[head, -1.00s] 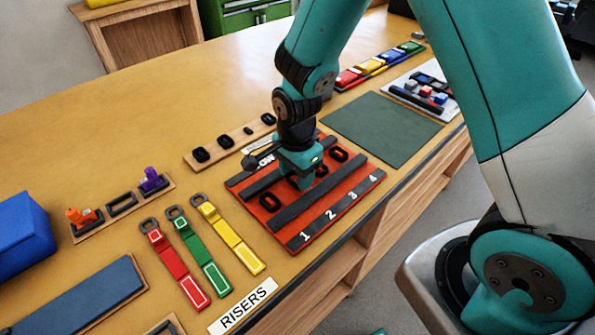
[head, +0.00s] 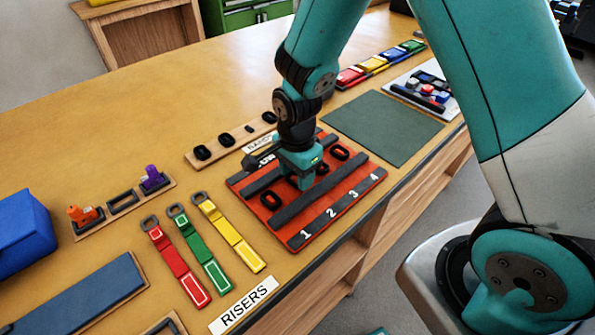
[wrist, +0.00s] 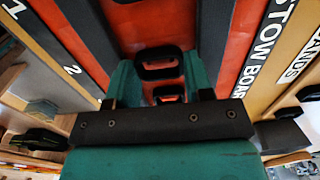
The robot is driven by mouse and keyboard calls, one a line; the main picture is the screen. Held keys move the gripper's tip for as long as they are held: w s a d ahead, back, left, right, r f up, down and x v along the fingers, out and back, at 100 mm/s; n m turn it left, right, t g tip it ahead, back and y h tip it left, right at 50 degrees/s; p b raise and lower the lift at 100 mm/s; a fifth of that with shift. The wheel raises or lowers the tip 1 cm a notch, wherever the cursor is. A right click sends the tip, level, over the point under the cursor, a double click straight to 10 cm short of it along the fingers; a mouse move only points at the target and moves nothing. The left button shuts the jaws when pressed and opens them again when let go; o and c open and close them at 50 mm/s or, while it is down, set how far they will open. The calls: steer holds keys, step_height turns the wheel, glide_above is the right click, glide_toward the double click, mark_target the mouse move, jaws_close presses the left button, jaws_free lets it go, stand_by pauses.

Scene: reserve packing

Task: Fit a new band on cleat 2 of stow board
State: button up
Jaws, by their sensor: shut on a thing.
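The stow board (head: 315,226) is a red board with dark strips and the numbers 1 to 4 along its near edge. Black bands sit at place 1 (head: 270,200), place 3 (head: 322,168) and place 4 (head: 340,153). My gripper (head: 304,186) points down at the board at place 2 and hides cleat 2 in the head view. In the wrist view, my gripper (wrist: 158,72) is shut on a black band (wrist: 160,71) between its fingertips, in line with the number 2. I cannot tell whether this band is around the cleat. Another band (wrist: 168,90) shows beyond it.
A wooden band rack (head: 190,161) behind the board holds several black pieces. Red, green and yellow risers (head: 232,236) lie to the left. A dark green mat (head: 380,128) is to the right. The table behind the rack is clear.

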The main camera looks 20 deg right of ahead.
steer(key=shift+f+b, duration=0.3)
steer(key=shift+f, duration=0.15)
steer(key=o, duration=0.9)
steer(key=shift+w+r, duration=0.1)
